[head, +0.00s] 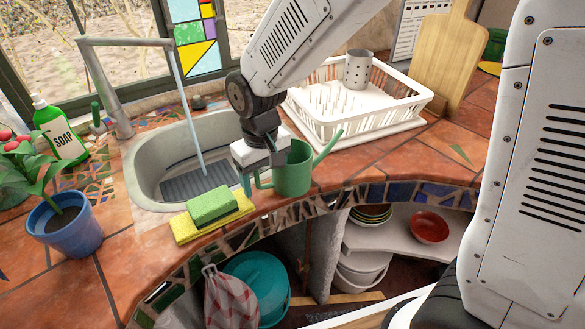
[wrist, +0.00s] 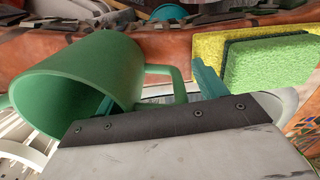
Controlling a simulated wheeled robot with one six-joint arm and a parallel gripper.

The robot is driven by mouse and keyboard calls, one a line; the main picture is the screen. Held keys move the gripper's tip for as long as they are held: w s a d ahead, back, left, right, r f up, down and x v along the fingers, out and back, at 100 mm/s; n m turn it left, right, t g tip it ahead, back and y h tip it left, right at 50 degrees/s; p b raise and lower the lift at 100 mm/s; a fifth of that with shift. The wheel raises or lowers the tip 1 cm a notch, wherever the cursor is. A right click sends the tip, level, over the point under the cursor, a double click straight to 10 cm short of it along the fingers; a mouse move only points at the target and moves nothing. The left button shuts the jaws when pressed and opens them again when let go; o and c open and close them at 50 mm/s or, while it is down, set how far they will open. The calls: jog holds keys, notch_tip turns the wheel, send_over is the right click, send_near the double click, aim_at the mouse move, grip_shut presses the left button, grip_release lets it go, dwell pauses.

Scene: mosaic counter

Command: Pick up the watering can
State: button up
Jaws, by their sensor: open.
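The green watering can (head: 295,172) stands upright on the tiled counter edge, right of the sink, with its spout pointing up to the right. Its handle is on the left, beside my gripper (head: 260,172). In the wrist view the watering can (wrist: 85,75) is at the left with its round mouth towards me. My gripper (wrist: 158,92) is open, with the can's handle between its teal fingers. One finger shows at the can's mouth, the other beyond the handle near the sponge. I cannot tell whether either finger touches the can.
The sink (head: 140,178) is behind, under a running tap (head: 115,95). A white dish rack (head: 400,112) stands behind the can. A blue plant pot (head: 75,232) and soap bottle (head: 62,138) are left.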

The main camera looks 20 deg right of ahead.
jog(key=c, duration=1.2)
jog(key=shift+r, duration=0.1)
jog(key=shift+c, duration=0.3)
